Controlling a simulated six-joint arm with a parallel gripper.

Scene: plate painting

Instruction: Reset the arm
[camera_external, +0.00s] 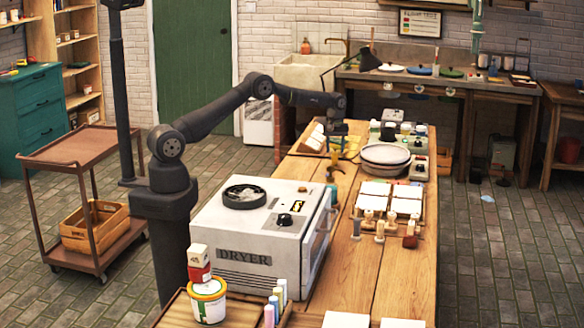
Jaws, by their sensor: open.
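My gripper (336,170) hangs from the end of my arm over the far part of the wooden table (365,265). Its fingers point down and are open, with no held object visible. They are small in this view, and their exact height above the tabletop is hard to tell. My arm rises from its column at the left of the dryer, bends at a raised elbow and reaches right across the table.
The white dryer (245,260) stands left of the gripper, on the near side. Stacked plates (386,157) stand right of it. A paint bucket (207,301) stands at the front left. Bare wood shows mid-table.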

